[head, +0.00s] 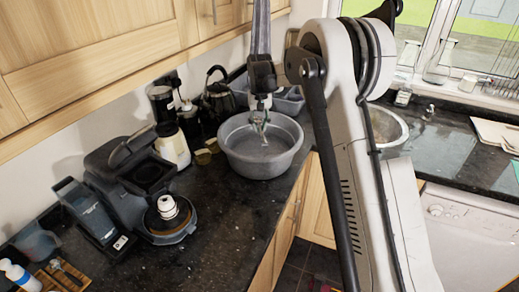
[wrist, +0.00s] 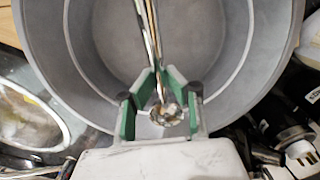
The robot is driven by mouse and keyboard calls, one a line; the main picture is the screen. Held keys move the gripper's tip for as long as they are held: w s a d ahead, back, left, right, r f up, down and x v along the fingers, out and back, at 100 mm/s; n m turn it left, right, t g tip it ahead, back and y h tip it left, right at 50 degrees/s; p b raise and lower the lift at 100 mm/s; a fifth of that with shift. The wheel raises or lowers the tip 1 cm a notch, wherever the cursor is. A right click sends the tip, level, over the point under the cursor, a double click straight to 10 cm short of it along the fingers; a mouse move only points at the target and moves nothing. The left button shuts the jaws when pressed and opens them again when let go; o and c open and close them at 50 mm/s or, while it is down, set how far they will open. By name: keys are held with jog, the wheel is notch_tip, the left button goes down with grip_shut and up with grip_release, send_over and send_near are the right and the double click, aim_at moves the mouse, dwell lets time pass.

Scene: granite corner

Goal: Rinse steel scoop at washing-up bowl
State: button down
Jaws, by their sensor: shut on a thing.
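The grey round washing-up bowl (head: 262,166) stands on the dark counter. It fills much of the wrist view, with its wall (wrist: 85,60) behind my fingers. My gripper (head: 262,103) points down over the bowl. In the wrist view my gripper (wrist: 160,88), with green inner pads, is shut on the steel scoop (wrist: 150,35). The scoop's thin shiny shaft passes between the fingers, and a rounded metal end shows near the palm. In the head view the scoop (head: 262,127) hangs below the fingers, inside the bowl's outline. I cannot tell whether it touches the bowl, and no water is clearly visible.
A black kettle (head: 219,97), a blender (head: 170,140) and a black coffee machine (head: 135,180) stand along the wall left of the bowl. A grey rack (head: 288,104) is behind it. A round sink (head: 388,127) lies to the right. The counter in front is clear.

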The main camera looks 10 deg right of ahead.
aim_at(260, 126)
jog(key=shift+r+p, duration=0.85)
jog(key=shift+r, duration=1.9)
jog(key=shift+r, duration=0.1)
jog(key=shift+r+p, duration=0.65)
jog(key=shift+r, duration=1.25)
jog(key=shift+f, duration=0.15)
jog(key=shift+s+f+b, duration=0.15)
jog(key=shift+f+b, duration=0.05)
jog(key=shift+b, duration=0.3)
jog(key=s+f+b, duration=0.1)
jog(key=f+b, duration=0.1)
jog(key=b, duration=0.1)
jog(key=s+f+b, duration=0.2)
jog(key=b, duration=0.1)
jog(key=s+f+b, duration=0.1)
jog(key=f+b, duration=0.1)
jog(key=b, duration=0.1)
jog(key=shift+s+d+f, duration=0.1)
jog(key=shift+s+d, duration=0.1)
jog(key=shift+d, duration=0.05)
jog(key=shift+s+f+b, duration=0.25)
jog(key=shift+s+b, duration=0.15)
jog(key=shift+b, duration=0.2)
